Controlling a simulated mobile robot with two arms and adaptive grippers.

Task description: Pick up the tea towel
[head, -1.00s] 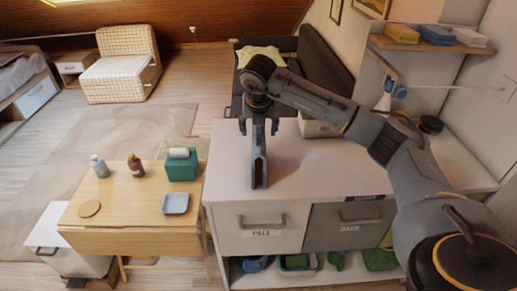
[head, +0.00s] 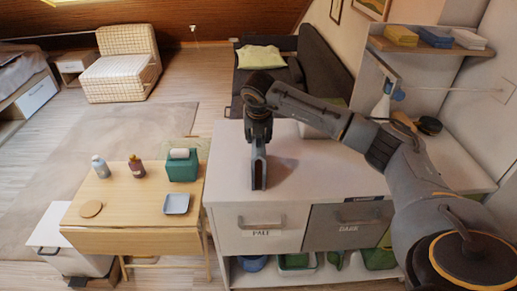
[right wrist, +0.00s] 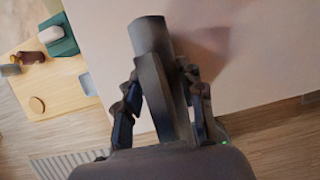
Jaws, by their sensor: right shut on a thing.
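My right gripper (head: 258,165) points down over the white top of the drawer cabinet, near its front edge. In the right wrist view (right wrist: 160,105) its fingers are closed on both sides of a long dark grey thing (right wrist: 152,45) with a rounded, roll-like end. The same grey thing (head: 258,179) shows below the fingers in the head view. I cannot tell for certain whether it is the tea towel, or whether it touches the cabinet top. My left gripper is not in view.
The cabinet top (head: 315,170) is mostly bare around the gripper. A wooden table (head: 130,208) at left holds two bottles, a green tissue box (head: 182,167), a blue tray (head: 176,204) and a round coaster. A wall shelf (head: 420,45) at right holds yellow, blue and white folded items.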

